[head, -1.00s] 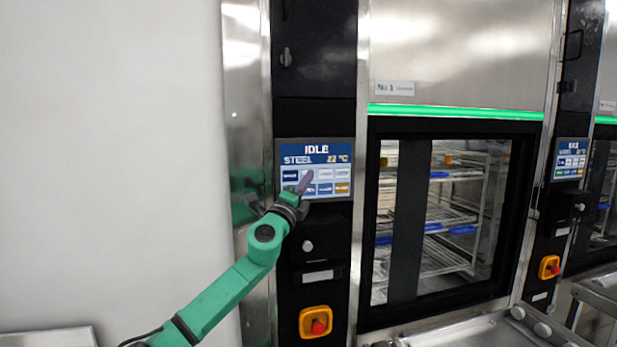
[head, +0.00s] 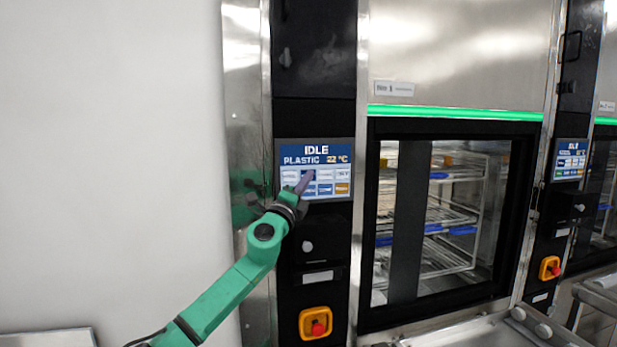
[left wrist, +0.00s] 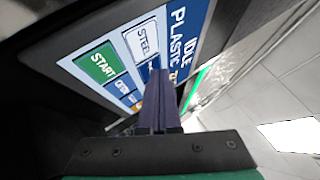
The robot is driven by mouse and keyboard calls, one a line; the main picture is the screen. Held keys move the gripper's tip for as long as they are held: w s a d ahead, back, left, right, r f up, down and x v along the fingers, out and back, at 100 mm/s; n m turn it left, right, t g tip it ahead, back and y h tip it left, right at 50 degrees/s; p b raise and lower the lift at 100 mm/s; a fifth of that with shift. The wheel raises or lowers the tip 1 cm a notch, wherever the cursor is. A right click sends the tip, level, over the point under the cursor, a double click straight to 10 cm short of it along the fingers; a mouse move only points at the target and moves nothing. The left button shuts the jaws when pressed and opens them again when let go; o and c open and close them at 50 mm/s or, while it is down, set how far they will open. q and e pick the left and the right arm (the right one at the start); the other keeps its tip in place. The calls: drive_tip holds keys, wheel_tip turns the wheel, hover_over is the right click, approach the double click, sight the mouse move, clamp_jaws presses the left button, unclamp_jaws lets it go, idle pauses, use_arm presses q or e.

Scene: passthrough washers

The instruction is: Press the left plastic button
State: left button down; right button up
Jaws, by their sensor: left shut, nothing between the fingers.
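The left washer's touch screen (head: 316,170) reads "IDLE", "PLASTIC" and 22 °C, with two rows of buttons below. My left gripper (head: 304,182) is shut and empty, its purple fingertips in front of the upper button row; I cannot tell whether they touch the screen. One button right of the first in the upper row shows dark blue, partly behind the fingers. In the left wrist view, the fingers (left wrist: 154,95) cover part of the screen (left wrist: 180,40). A green START button (left wrist: 97,65) and a white STEEL button (left wrist: 143,41) show beside them. My right gripper is not in view.
An orange emergency stop (head: 315,323) sits below the screen on the black panel. The washer's glass door (head: 440,220) is right of it, with racks inside. A second screen (head: 569,160) is on the right panel. A bare wall fills the left.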

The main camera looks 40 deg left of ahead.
use_arm(q)
drive_tip(key=shift+s+d, duration=0.45)
drive_tip(key=shift+d, duration=0.05)
drive_tip(key=shift+d, duration=0.1)
drive_tip(key=s+d, duration=0.1)
drive_tip(key=d, duration=0.1)
drive_tip(key=s+d+p, duration=0.1)
drive_tip(key=d, duration=0.1)
drive_tip(key=shift+s, duration=0.4)
idle(0.5)
